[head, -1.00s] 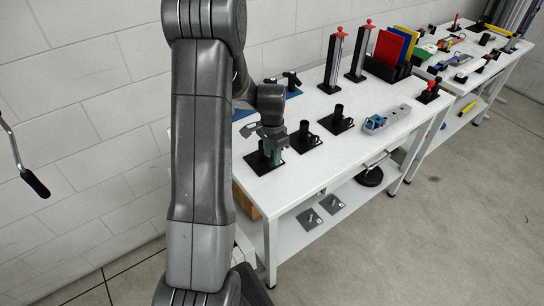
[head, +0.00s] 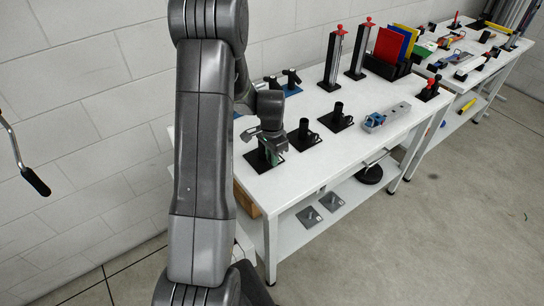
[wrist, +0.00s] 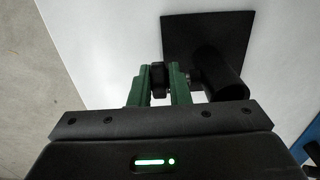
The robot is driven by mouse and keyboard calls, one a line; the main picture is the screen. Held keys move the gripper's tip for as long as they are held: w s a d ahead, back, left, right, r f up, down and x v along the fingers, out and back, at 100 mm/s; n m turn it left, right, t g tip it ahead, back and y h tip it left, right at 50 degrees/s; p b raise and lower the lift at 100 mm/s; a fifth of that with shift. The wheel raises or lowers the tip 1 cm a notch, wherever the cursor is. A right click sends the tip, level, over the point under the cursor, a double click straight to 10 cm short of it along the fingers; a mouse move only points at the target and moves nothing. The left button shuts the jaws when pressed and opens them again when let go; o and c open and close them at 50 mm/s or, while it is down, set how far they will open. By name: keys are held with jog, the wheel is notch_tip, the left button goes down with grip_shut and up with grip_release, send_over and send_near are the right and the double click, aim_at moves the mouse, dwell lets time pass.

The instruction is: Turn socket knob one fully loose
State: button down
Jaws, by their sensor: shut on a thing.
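Socket one is a black upright tube on a square black base plate (head: 255,161) at the near left of the white table. In the wrist view its tube (wrist: 220,72) stands right of my fingers and its plate (wrist: 205,35) lies behind. The small black socket knob one (wrist: 158,76) sticks out from the tube's side. My gripper (wrist: 158,88) has its two green fingers shut around this knob, one on each side. In the head view my gripper (head: 270,154) is at the socket and hides most of the tube and the knob.
Two similar black sockets (head: 303,131) (head: 338,116) stand to the right on the white table (head: 330,158). A grey-and-blue device (head: 386,116) lies beyond them. Two posts with red tops (head: 335,58) (head: 359,49) stand at the back. Blue plates with black knobs (head: 292,80) are behind my wrist.

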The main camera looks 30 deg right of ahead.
jog(key=shift+a+f+h+b, duration=0.1)
jog(key=shift+f+h+b, duration=0.3)
jog(key=shift+b, duration=0.95)
jog(key=h+b, duration=0.1)
jog(key=b, duration=0.2)
jog(key=shift+b, duration=0.4)
jog(key=h+b, duration=0.1)
jog(key=b, duration=0.3)
jog(key=h+b, duration=0.1)
jog(key=b, duration=0.4)
jog(key=h+b, duration=0.2)
jog(key=b, duration=0.3)
jog(key=shift+a+f+t, duration=0.25)
jog(key=shift+f+t, duration=0.05)
jog(key=h+b, duration=0.1)
jog(key=b, duration=0.5)
jog(key=shift+a+h, duration=0.1)
jog(key=shift+h, duration=0.2)
jog(key=b, duration=0.3)
jog(key=shift+h, duration=0.3)
jog(key=h+b, duration=0.1)
jog(key=b, duration=0.3)
jog(key=shift+r+b, duration=0.2)
jog(key=shift+b, duration=0.1)
jog(key=shift+r, duration=0.1)
jog(key=c, duration=1.4)
grip_release()
jog(key=shift+o, duration=0.2)
jog(key=shift+a, duration=0.15)
